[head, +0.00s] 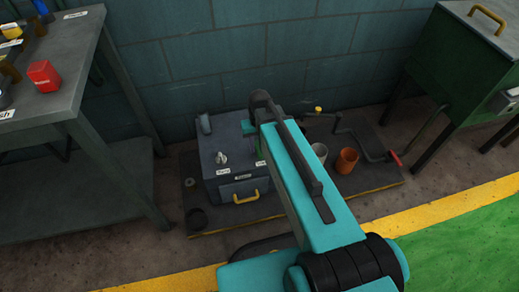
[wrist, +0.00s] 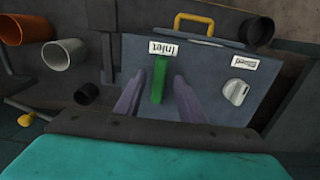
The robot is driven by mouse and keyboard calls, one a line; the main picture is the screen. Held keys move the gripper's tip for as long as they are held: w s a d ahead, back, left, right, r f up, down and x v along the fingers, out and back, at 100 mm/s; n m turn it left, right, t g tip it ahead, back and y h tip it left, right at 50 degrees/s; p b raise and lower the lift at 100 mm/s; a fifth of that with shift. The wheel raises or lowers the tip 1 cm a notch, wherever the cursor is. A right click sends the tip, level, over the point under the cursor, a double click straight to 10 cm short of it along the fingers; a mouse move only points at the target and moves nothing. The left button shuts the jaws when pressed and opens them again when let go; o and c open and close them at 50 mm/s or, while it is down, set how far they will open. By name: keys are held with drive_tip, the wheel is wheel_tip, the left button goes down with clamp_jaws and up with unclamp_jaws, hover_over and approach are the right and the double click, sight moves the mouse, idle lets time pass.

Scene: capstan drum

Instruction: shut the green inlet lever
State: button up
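The green inlet lever (wrist: 159,80) stands on the grey box (wrist: 210,55), just below the white "Inlet" label (wrist: 164,48) in the wrist view. My gripper (wrist: 161,76) is open, with one finger on each side of the lever. A gap shows between the lever and both fingers.
A silver knob (wrist: 236,92) with its own label is on the same box, right of the lever. A yellow handle (head: 246,197) is on its front. An orange cup (head: 346,160), a grey cup (head: 319,152) and a crank (head: 365,148) are right of my arm. A workbench (head: 50,105) stands left.

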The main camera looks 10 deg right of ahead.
drive_tip(key=shift+f, duration=0.9)
clamp_jaws()
